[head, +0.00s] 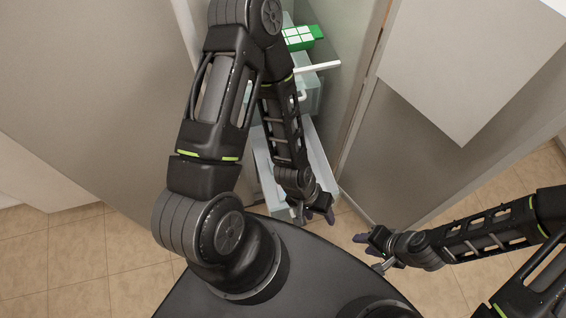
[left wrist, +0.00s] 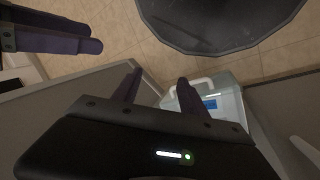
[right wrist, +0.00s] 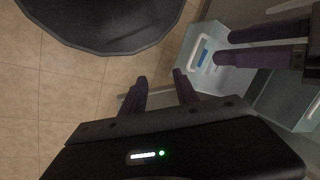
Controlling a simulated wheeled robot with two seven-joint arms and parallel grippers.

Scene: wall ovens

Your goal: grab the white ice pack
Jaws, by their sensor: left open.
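The pale, see-through drawer (head: 316,150) sticks out of an open tall cabinet. A green and white box (head: 303,37) sits higher inside it. The open door panel (head: 405,150) stands to the right, close to my right gripper. Tiled floor (head: 70,265) is clear at left.

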